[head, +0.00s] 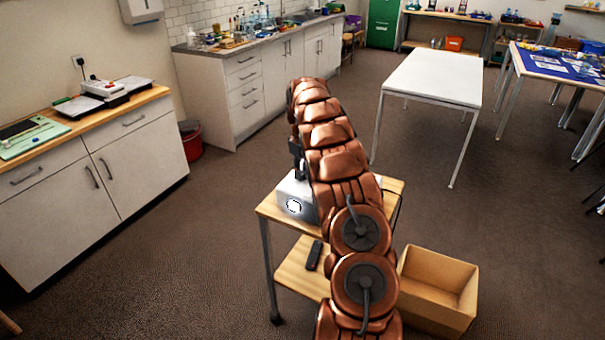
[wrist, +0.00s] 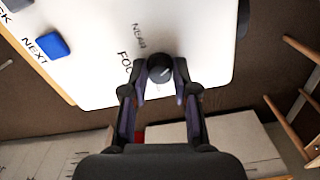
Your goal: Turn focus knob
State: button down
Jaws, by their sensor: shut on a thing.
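The focus knob (wrist: 160,66) is a small round black knob on a white panel, beside printed letters that read "FOC" and a word like "NEAR". My gripper (wrist: 160,88) has its two fingers on either side of the knob in the wrist view, closed on it. In the head view the white device (head: 293,198), with a round light lens on its front, stands on a small wooden-topped trolley (head: 268,209). My copper-coloured arm hides much of the device, the knob and most of my gripper there.
A blue button (wrist: 52,45) marked "NEXT" sits on the same panel. A black remote (head: 314,255) lies on the trolley's lower shelf. An open cardboard box (head: 440,268) stands right of the trolley. A white table (head: 436,76) stands behind; the floor at left is clear.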

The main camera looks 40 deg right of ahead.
jog(key=c, duration=0.9)
grip_release()
notch_tip(320, 180, up, 7)
jog(key=shift+r, duration=0.2)
